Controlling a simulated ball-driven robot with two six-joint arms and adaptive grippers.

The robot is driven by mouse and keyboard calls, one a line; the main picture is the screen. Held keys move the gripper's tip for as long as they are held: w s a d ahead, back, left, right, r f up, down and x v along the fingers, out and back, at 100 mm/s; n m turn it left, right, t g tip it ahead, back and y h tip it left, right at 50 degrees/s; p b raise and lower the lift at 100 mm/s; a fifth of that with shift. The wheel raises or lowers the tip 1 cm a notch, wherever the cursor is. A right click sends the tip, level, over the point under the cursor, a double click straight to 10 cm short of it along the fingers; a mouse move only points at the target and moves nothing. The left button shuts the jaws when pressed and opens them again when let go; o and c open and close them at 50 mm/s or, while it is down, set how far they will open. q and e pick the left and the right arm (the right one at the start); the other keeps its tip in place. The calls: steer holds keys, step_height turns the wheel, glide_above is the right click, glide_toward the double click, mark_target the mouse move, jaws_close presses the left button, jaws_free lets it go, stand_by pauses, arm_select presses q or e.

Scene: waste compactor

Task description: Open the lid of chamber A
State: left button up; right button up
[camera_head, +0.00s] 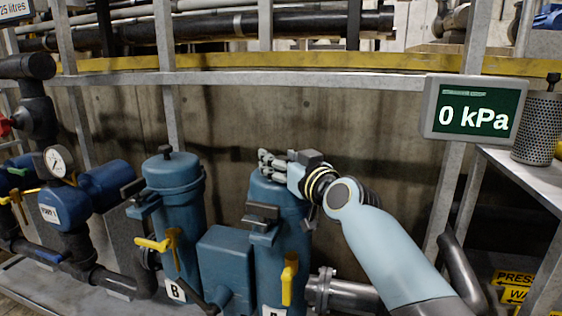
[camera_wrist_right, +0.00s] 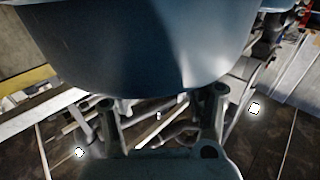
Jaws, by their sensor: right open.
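The right-hand blue cylindrical chamber, which I take as chamber A (camera_head: 280,245), stands upright; its label is cut off at the bottom edge. Its lid (camera_head: 268,190) sits on top, and my gripper covers the lid's upper middle. My right gripper (camera_head: 268,162) is open at the top of this lid, its arm coming in from the right. In the right wrist view, a large rounded blue-grey surface (camera_wrist_right: 150,50) fills the top, close to the spread fingers (camera_wrist_right: 164,100). I cannot tell whether they touch it. My left gripper is not in view.
Chamber B (camera_head: 178,225) stands to the left with its lid on and a black knob on top. Yellow handles (camera_head: 289,280) stick out in front. A display (camera_head: 473,108) reads 0 kPa. A grey metal rail (camera_head: 340,80) runs behind. A perforated cylinder (camera_head: 538,128) stands on the right shelf.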

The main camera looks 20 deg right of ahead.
steer(key=c, duration=0.9)
steer(key=shift+f, duration=0.1)
jaws_close()
